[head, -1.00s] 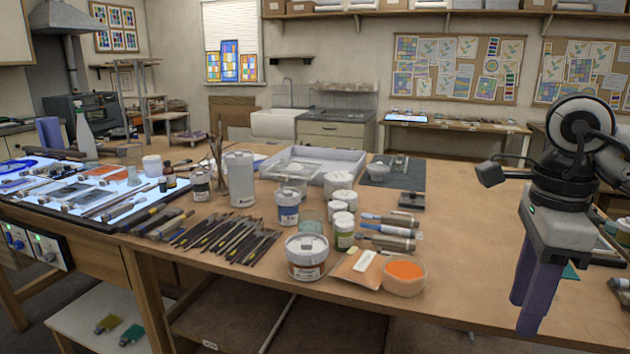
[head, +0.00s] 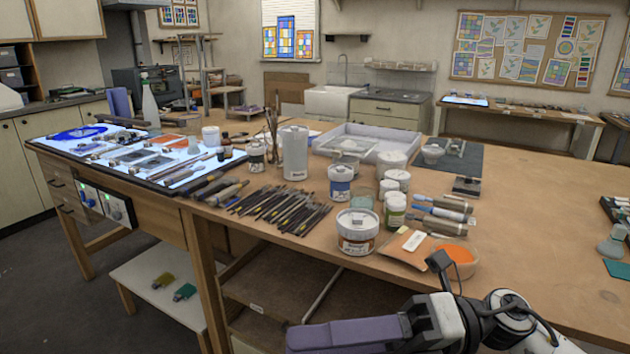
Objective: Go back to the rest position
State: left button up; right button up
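My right gripper (head: 345,338) is low in the head view, in front of the workbench's front edge, with its purple fingers pointing left. The fingers overlap from this side, so I cannot tell whether they are open or shut. I see nothing held in them. The wrist and forearm of my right arm run to the lower right corner. My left gripper is not in view.
The wooden workbench (head: 560,235) carries several jars, tools, a lit panel (head: 130,155) and a white tray (head: 400,140). An orange bowl (head: 455,262) stands near the front edge, just behind my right wrist. A low shelf (head: 150,280) is under the bench. Floor at the left is free.

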jog(key=w+d+f+m+t+y, duration=0.15)
jog(key=w+m+t, duration=0.25)
jog(key=m+t, duration=0.4)
jog(key=w+d+f+m+t+h, duration=0.1)
jog(key=w+f+m+t, duration=0.15)
jog(key=m+t, duration=0.5)
jog(key=w+d+f+m+t+h, duration=0.1)
jog(key=d+f+m+t+h, duration=0.1)
jog(key=d+f+m+h, duration=0.45)
jog(key=w+d+f+m+t+h, duration=0.1)
jog(key=f+m+h, duration=0.3)
jog(key=f+m, duration=0.55)
jog(key=s+d+f+m+g+h, duration=0.3)
jog(key=s+f+m, duration=0.1)
jog(key=s+f, duration=0.5)
jog(key=s+d+f+m+g+h, duration=0.2)
jog(key=s+d+f+m+g, duration=0.1)
jog(key=s+f, duration=0.6)
notch_tip(320, 180, down, 4)
jog(key=shift+d+f+m+g+h, duration=0.1)
jog(key=shift+d+m+g+h, duration=0.25)
jog(key=shift+m+g, duration=0.55)
